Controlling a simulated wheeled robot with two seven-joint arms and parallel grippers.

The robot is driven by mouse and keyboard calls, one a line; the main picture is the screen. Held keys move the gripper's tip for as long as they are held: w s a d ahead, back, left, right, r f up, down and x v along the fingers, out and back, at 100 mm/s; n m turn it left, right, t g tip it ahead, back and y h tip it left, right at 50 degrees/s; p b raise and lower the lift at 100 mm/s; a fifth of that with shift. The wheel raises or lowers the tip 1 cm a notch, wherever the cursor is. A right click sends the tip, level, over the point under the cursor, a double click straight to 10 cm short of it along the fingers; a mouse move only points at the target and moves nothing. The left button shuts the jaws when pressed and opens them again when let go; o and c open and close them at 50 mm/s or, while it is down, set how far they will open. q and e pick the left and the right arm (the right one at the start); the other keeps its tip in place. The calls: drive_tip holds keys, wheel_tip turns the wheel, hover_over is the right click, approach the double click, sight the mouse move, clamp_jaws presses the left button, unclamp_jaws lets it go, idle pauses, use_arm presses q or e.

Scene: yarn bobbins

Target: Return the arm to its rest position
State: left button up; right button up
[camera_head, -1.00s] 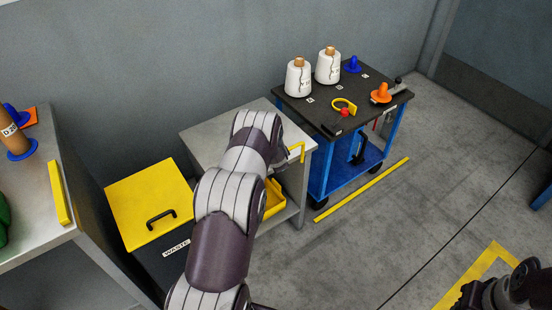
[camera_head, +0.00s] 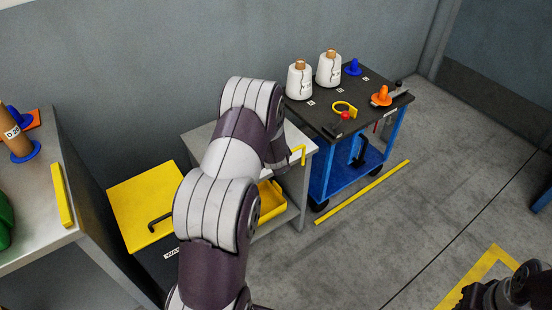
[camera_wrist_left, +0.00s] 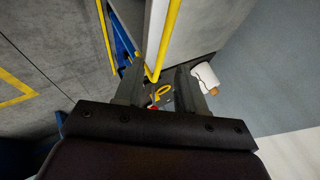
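My left arm (camera_head: 215,215) rises from the bottom middle of the head view, bends over the grey metal table (camera_head: 200,135) and points away. Its gripper is hidden behind the arm there. In the left wrist view the left gripper (camera_wrist_left: 160,80) has its two fingers apart with nothing held between them. The cart top with a yellow hook-shaped item (camera_wrist_left: 163,89) shows beyond the fingers. A dark part of my right arm (camera_head: 505,290) shows at the bottom right corner of the head view; its fingers cannot be made out.
A blue cart (camera_head: 325,125) with a black top carries two white yarn bobbins (camera_head: 299,82), an orange cone (camera_head: 381,97) and a blue cone (camera_head: 352,68). A yellow-lidded waste bin (camera_head: 135,195) and a bench (camera_head: 40,215) stand at left. The floor at right is mostly clear.

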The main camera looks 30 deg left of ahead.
idle(0.4)
use_arm(q)
drive_tip(key=s+d+n+g+h, duration=0.3)
drive_tip(key=s+d+n+g, duration=0.15)
drive_tip(key=s+d, duration=0.35)
drive_tip(key=s+d+r+p, duration=0.2)
drive_tip(key=s+d+r, duration=0.3)
drive_tip(key=s+r, duration=0.3)
drive_tip(key=s+d+r+n+p, duration=0.1)
drive_tip(key=s+d+r+p, duration=0.2)
drive_tip(key=s+d+r, duration=0.3)
wheel_tip(320, 180, up, 4)
drive_tip(key=shift+s+d+f+g+h, duration=0.3)
drive_tip(key=shift+s+g+h, duration=0.15)
drive_tip(key=shift+s, duration=0.45)
drive_tip(key=shift+s+r, duration=0.1)
